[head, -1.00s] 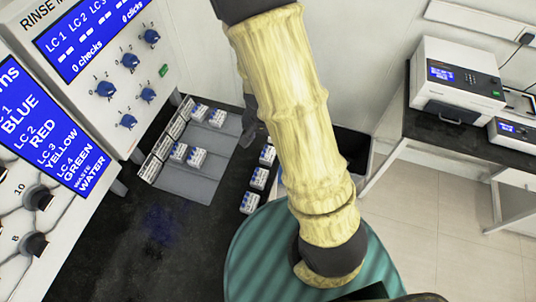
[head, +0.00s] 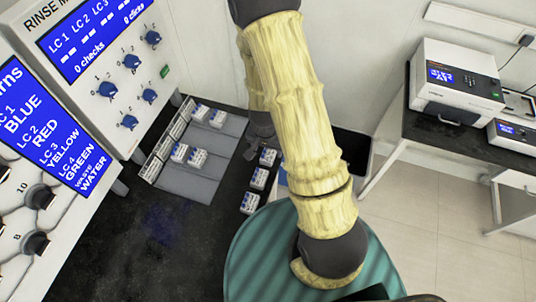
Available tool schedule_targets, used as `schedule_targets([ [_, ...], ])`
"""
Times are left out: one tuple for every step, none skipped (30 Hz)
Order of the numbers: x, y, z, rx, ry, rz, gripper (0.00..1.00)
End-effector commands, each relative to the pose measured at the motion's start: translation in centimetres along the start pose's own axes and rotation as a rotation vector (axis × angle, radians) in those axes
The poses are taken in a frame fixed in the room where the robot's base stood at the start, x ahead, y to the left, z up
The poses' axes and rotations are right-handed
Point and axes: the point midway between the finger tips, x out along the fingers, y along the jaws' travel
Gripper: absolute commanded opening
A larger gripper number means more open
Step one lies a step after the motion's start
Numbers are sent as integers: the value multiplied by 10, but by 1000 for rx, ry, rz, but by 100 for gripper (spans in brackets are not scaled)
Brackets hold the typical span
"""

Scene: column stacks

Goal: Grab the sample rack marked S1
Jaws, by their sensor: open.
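Several small white sample racks with blue tops are in the head view. Some stand on a grey tray with marked slots, such as one rack (head: 197,158) at its near side and another (head: 202,112) at its far side. Three more stand in a row on the dark bench to the right, at the far end (head: 268,157), middle (head: 259,178) and near end (head: 250,202). Their markings are too small to read, so I cannot tell which is S1. My gripper (head: 254,150) is open, pointing down beside the far rack of that row, partly hidden by my arm.
The grey tray (head: 190,185) lies on the black bench (head: 150,235). A rinse panel (head: 100,70) with blue knobs and a second panel (head: 40,150) stand at the left. A white instrument (head: 455,85) is on a table at the right. The bench front is clear.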

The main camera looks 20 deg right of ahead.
Motion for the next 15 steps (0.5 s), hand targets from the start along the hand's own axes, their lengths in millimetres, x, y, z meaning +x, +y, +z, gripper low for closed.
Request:
schedule_targets([
  [4,2,0,2,-4,3,64],
  [7,2,0,2,-4,3,64],
  [11,2,0,1,-4,1,64],
  [16,2,0,1,-4,2,64],
  [19,2,-1,1,-2,2,64],
  [23,2,-1,1,-2,2,64],
  [26,2,-1,0,-3,2,64],
  [28,2,-1,0,-2,1,64],
  [30,1,-1,0,-1,1,64],
  [32,2,-1,0,-1,1,64],
  [33,2,-1,0,-1,0,64],
  [33,1,-1,0,0,0,64],
  [33,1,-1,0,0,0,64],
  [33,1,-1,0,0,0,64],
  [33,1,-1,0,0,0,64],
])
